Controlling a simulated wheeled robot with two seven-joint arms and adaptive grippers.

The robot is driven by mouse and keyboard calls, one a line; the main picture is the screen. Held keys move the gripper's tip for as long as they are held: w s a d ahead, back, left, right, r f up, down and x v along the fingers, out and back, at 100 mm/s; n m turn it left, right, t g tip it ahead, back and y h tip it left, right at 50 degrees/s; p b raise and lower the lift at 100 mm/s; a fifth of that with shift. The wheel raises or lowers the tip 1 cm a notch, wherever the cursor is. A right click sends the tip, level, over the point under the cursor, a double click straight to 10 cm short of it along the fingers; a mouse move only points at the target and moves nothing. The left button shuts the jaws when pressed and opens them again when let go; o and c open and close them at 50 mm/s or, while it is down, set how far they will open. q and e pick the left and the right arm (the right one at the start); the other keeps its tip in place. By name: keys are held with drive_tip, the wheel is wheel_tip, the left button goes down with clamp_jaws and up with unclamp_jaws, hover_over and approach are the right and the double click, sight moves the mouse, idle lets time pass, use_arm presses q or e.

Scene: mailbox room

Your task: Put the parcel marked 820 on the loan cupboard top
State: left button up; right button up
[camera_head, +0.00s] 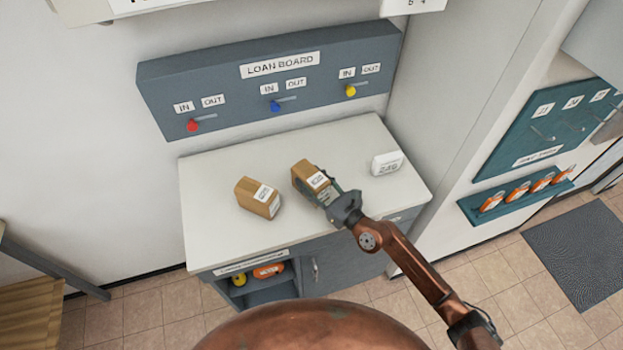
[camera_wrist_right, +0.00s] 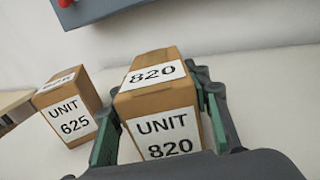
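The brown parcel marked 820 (camera_wrist_right: 158,112) is between the two fingers of my right gripper (camera_wrist_right: 160,120) in the right wrist view, with its labels facing me. The fingers lie close against its two sides. In the head view the parcel (camera_head: 304,174) and my right gripper (camera_head: 330,190) are over the middle of the pale loan cupboard top (camera_head: 215,175). I cannot tell whether the parcel's base touches that top; its lower part is hidden. My left gripper is not in view.
A brown parcel marked 625 (camera_wrist_right: 70,112) stands to the left on the cupboard top; it also shows in the head view (camera_head: 258,197). A white box (camera_head: 387,163) stands at the right. The loan board (camera_head: 270,80) is on the wall behind. The top's front left is clear.

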drive_tip(key=o, duration=0.4)
drive_tip(key=shift+r, duration=0.1)
drive_tip(key=shift+r, duration=0.2)
drive_tip(key=b+v, duration=0.1)
drive_tip(key=v, duration=1)
drive_tip(key=shift+s+d+f, duration=0.15)
drive_tip(key=shift+s+f, duration=0.05)
drive_tip(key=shift+s+d+r, duration=0.1)
drive_tip(key=shift+s+d, duration=0.05)
drive_tip(key=shift+s, duration=0.1)
drive_tip(key=shift+c, duration=0.3)
idle(1.5)
